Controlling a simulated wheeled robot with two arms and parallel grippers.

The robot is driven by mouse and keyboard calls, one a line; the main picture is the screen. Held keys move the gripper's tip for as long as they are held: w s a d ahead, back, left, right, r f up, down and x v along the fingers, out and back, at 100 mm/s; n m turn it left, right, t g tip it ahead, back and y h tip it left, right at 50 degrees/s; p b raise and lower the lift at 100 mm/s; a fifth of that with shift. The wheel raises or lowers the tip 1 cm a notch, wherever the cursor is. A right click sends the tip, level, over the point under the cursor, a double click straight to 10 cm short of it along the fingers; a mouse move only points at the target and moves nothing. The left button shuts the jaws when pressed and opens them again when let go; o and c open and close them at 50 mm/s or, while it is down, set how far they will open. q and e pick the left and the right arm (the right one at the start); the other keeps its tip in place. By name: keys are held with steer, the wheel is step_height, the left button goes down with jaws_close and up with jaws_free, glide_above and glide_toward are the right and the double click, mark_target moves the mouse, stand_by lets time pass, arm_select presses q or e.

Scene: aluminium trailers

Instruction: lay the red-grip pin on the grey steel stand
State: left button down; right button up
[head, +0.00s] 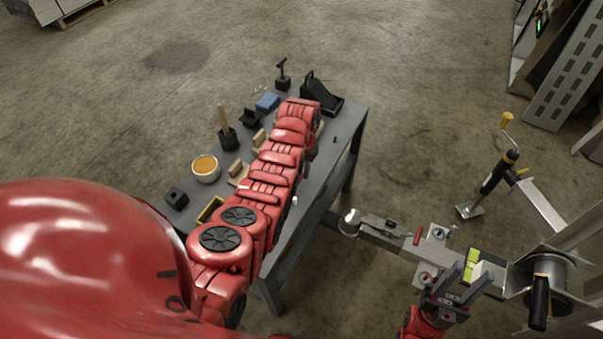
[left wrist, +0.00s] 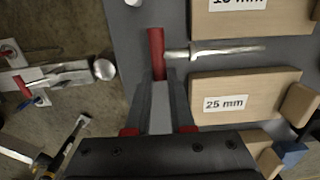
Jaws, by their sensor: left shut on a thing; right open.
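The red-grip pin has a red grip (left wrist: 156,52) and a bare steel shank pointing right in the left wrist view. My left gripper (left wrist: 160,98) is shut on the grip, with the shank crosswise to the fingers. The grey steel stand (head: 320,172) is the bench under my left arm; its grey top (left wrist: 165,14) lies below the pin. I cannot tell whether the pin touches it. In the head view my forearm hides the pin and left gripper. My right gripper (head: 452,282) is open and empty beside the trailer tongue at the lower right.
Wooden blocks, one labelled 25 mm (left wrist: 232,97), lie close to the shank. A cup (head: 206,168), a black block (head: 176,199) and several tools stand along the bench's left and far sides.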

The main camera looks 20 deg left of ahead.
arm_select(q)
steer(key=shift+f, duration=1.3)
steer(key=c, duration=0.8)
jaws_free()
steer(key=shift+f, duration=0.1)
